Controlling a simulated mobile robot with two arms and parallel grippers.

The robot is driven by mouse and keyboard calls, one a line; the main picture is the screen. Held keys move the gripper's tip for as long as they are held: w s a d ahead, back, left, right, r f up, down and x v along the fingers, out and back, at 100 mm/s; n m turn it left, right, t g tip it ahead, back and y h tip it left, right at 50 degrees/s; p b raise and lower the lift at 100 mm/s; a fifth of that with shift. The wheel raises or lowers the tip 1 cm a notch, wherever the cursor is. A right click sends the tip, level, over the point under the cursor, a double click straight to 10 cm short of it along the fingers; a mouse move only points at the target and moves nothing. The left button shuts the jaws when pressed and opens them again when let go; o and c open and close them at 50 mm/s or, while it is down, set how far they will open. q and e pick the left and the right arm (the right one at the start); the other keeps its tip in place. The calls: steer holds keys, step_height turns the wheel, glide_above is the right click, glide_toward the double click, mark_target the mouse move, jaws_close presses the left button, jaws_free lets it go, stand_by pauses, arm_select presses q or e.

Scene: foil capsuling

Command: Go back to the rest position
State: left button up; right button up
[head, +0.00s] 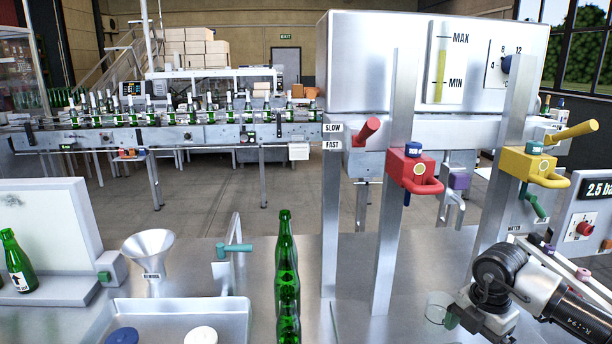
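My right arm comes in from the lower right, with dark joints and a white and black link. My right gripper (452,319) is low at the right, over the steel worktop. A dark green finger pad shows beside a small clear cup (437,306). I cannot tell whether the gripper holds the cup or is only next to it. My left arm and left gripper are not in view.
Green bottles (287,262) stand in a row at the front centre. A funnel (148,250), a steel tray (232,318) and another bottle (17,262) are at the left. Steel posts with a red valve (413,170) and a yellow valve (530,165) rise near my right arm.

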steer(key=s+a+f+n+y, duration=0.1)
steer(key=a+n+y, duration=0.1)
steer(key=a+y, duration=0.5)
steer(key=s+a+f+n+y, duration=0.1)
steer(key=s+a+n+y, duration=0.1)
steer(key=a, duration=1)
steer(key=s+a+r+m+t+y, duration=0.2)
steer(key=a+r+m+t+y, duration=0.3)
steer(key=a+r+t+y, duration=0.4)
steer(key=s+d+f+m+t+h, duration=0.25)
steer(key=d+f+m+h, duration=0.25)
steer(key=d+m+h, duration=0.35)
steer(key=s+d+f+m+t+h, duration=0.1)
steer(key=d+f+m+t+h, duration=0.4)
steer(key=m+h, duration=0.6)
steer(key=s+d+f+m+g+y, duration=0.1)
steer(key=s+d+f+g, duration=0.1)
steer(key=s+f+g, duration=0.6)
steer(key=s+d+f+g+y, duration=0.15)
steer(key=s+f+g, duration=0.3)
steer(key=s, duration=0.65)
step_height(320, 180, down, 27)
steer(key=s+g+h, duration=0.1)
steer(key=g, duration=0.1)
steer(key=s+d+f+g, duration=0.1)
steer(key=s+d+f, duration=0.1)
steer(key=s+f, duration=1.2)
steer(key=shift+s+d, duration=0.4)
steer(key=shift+s, duration=0.45)
